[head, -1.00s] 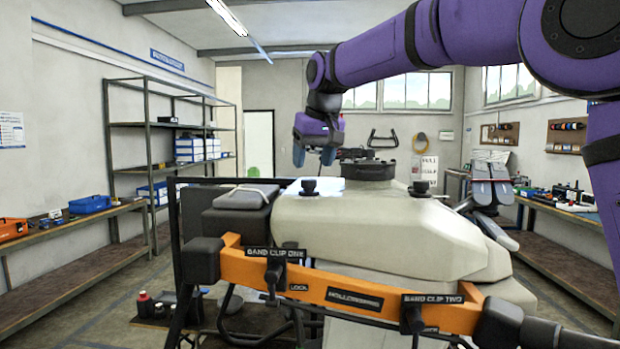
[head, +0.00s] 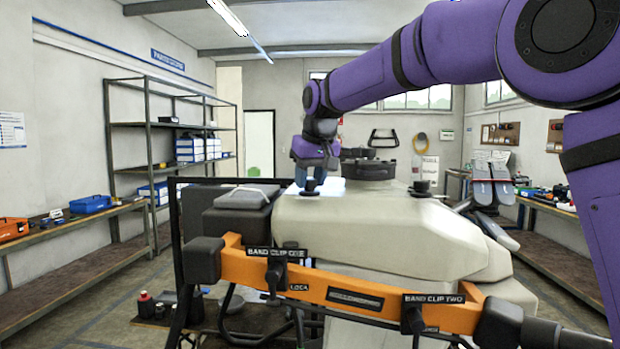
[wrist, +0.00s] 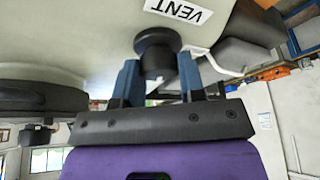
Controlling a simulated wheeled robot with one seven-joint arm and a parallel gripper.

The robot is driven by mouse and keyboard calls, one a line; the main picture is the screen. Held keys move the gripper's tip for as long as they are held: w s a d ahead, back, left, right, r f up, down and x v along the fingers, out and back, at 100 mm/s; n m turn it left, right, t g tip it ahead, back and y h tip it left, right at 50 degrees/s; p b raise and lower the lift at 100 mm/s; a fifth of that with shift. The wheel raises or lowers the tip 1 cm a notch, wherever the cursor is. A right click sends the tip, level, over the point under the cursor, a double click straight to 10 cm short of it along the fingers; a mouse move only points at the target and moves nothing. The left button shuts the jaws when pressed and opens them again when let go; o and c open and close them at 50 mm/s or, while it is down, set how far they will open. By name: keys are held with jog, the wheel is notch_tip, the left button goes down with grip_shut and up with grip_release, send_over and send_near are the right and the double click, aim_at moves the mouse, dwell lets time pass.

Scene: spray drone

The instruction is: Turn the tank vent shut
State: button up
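The tank vent is a small black round knob (wrist: 157,42) on the pale tank (head: 370,225), beside a white VENT label (wrist: 178,10) in the wrist view. My gripper (wrist: 160,66) has its two blue fingers apart, one on each side of the knob, with a narrow gap seeming to show on both sides. In the head view my gripper (head: 308,177) points down over the tank's left top, and its fingers partly hide the knob.
A large black lid (head: 369,169) and a second black knob (head: 421,187) stand on the tank top to the right. An orange bar (head: 345,293) with two band clips crosses the front. A dark grey box (head: 236,222) stands left of the tank.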

jog(key=shift+n, duration=0.4)
jog(key=n+y, duration=0.1)
jog(key=n, duration=0.1)
jog(key=shift+w+d+n+g, duration=0.1)
jog(key=shift+n+g, duration=0.2)
jog(key=n+g+y, duration=0.1)
jog(key=n, duration=0.2)
jog(key=shift+n, duration=0.4)
jog(key=n+g, duration=0.1)
jog(key=n, duration=0.2)
jog(key=n+g+y, duration=0.1)
jog(key=n, duration=0.2)
jog(key=shift+g, duration=0.3)
jog(key=o, duration=0.9)
jog(key=shift+o, duration=0.2)
jog(key=v, duration=1)
jog(key=shift+r, duration=0.4)
